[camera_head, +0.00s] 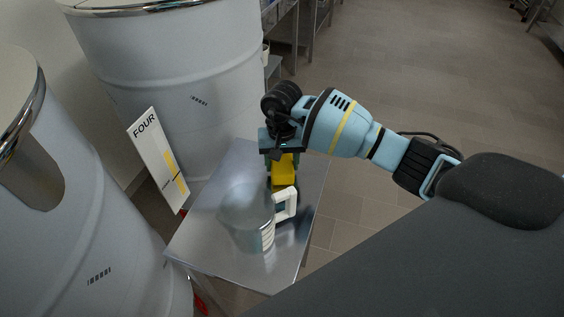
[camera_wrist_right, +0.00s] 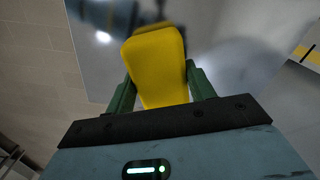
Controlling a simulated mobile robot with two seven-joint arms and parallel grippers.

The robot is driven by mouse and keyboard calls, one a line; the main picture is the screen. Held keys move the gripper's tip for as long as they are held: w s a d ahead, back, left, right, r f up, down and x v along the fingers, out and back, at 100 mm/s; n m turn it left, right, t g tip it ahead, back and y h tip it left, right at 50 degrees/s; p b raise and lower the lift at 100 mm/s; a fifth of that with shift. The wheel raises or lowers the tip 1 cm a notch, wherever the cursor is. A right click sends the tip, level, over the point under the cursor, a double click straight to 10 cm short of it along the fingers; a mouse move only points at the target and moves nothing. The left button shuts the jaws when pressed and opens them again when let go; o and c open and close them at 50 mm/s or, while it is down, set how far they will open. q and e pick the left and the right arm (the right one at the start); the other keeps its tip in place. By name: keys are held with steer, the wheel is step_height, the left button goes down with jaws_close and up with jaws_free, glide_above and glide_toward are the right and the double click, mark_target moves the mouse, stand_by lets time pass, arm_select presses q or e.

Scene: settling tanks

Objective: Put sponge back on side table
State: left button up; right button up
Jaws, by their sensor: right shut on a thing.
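The yellow sponge (camera_head: 283,172) is held by my right gripper (camera_head: 282,168) over the metal side table (camera_head: 205,222). In the right wrist view the sponge (camera_wrist_right: 156,62) sits between the green fingers of my right gripper (camera_wrist_right: 160,88), which are shut on it. I cannot tell for certain whether the sponge touches the table top. The side table also shows in the right wrist view (camera_wrist_right: 215,22). My left gripper is not in view.
A clear jug (camera_head: 246,215) with a white handle stands on the table just in front of the sponge. Large white tanks (camera_head: 170,75) line the left, with a sign reading FOUR (camera_head: 158,160) beside the table. The table's left part is bare. Open floor lies right.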

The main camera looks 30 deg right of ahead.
mark_target(282, 161)
steer(key=shift+f, duration=0.2)
steer(key=o, duration=1)
steer(key=shift+f, duration=0.1)
steer(key=shift+o, duration=0.2)
steer(key=shift+r, duration=0.25)
step_height(282, 161, up, 12)
steer(key=shift+w+f, duration=0.1)
steer(key=shift+f, duration=0.05)
